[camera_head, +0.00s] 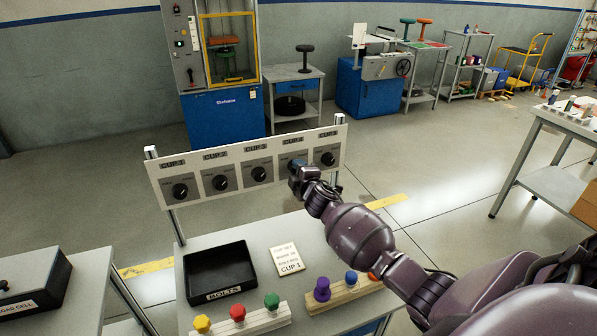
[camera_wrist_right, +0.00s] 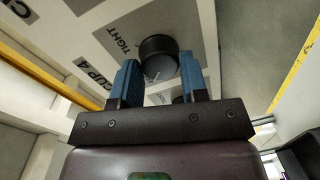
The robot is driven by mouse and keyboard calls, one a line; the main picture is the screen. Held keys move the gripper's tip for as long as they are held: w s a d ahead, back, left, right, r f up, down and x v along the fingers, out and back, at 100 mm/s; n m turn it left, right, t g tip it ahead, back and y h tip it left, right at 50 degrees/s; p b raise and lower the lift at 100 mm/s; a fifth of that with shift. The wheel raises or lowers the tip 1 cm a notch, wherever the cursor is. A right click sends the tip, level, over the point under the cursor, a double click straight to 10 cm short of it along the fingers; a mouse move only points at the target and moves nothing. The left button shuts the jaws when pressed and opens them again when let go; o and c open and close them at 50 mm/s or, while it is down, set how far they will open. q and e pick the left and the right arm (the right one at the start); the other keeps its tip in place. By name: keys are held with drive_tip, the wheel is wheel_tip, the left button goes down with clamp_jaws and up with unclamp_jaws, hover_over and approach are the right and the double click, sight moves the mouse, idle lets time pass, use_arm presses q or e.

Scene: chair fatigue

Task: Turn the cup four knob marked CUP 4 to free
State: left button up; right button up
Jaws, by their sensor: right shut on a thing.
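The CUP 4 knob (camera_wrist_right: 158,52) is a round black dial on a grey plate. In the right wrist view the word TIGHT shows beside it, and the CUP 4 label (camera_wrist_right: 92,72) is to the left. My right gripper (camera_wrist_right: 158,75) is shut on this knob, with one blue finger on each side. In the head view my right gripper (camera_head: 296,168) is at the white panel (camera_head: 200,196) and covers most of the CUP 4 knob. I cannot read a FREE mark. My left gripper is not in view.
Similar black knobs for CUP 1 (camera_head: 180,191), CUP 2 (camera_head: 221,183) and CUP 3 (camera_head: 259,174) are to the left; another knob (camera_head: 327,159) is close on the right. Below are a black BOLTS tray (camera_head: 220,269), a CUP 1 card (camera_head: 287,259) and coloured knobs on wooden blocks.

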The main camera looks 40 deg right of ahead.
idle(0.3)
drive_tip(key=o, duration=0.9)
drive_tip(key=p+v, duration=0.1)
drive_tip(key=v, duration=1)
drive_tip(key=shift+w+a, duration=0.1)
